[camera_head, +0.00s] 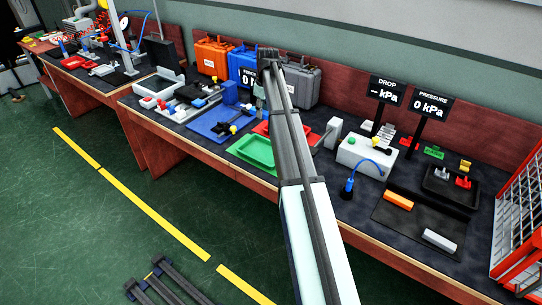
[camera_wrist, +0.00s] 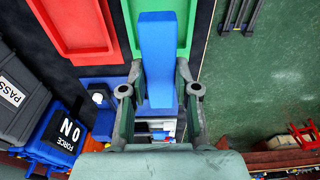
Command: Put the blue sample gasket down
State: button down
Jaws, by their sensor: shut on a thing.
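The blue sample gasket (camera_wrist: 158,60) is a long, smooth blue piece between the fingers of my gripper (camera_wrist: 159,92) in the wrist view. My gripper is shut on it. It reaches up the picture, overlapping the green tray (camera_wrist: 188,30) beside the red tray (camera_wrist: 75,35). I cannot tell how high it is above them. In the head view my gripper (camera_head: 260,93) is partly hidden behind my arm, over the bench near the green tray (camera_head: 252,152) and the red tray (camera_head: 262,127). I cannot make out the gasket there.
A blue mat (camera_head: 205,125) with a black tool lies left of the trays. A blue block (camera_head: 231,93) stands behind it. Orange (camera_head: 212,58) and grey (camera_head: 302,86) cases line the wall. A white box (camera_head: 362,155) stands to the right.

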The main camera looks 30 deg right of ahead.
aim_at(262, 153)
notch_tip(262, 153, down, 19)
jog(key=p, duration=0.3)
jog(key=shift+w+f+p, duration=0.15)
jog(key=shift+f+p, duration=0.05)
jog(key=shift+p, duration=0.15)
jog(key=shift+f, duration=0.1)
jog(key=c, duration=0.9)
grip_release()
jog(key=shift+o, duration=0.2)
notch_tip(262, 153, up, 12)
jog(key=s+b, duration=0.1)
jog(key=b, duration=0.2)
jog(key=shift+s+d, duration=0.15)
jog(key=shift+d, duration=0.15)
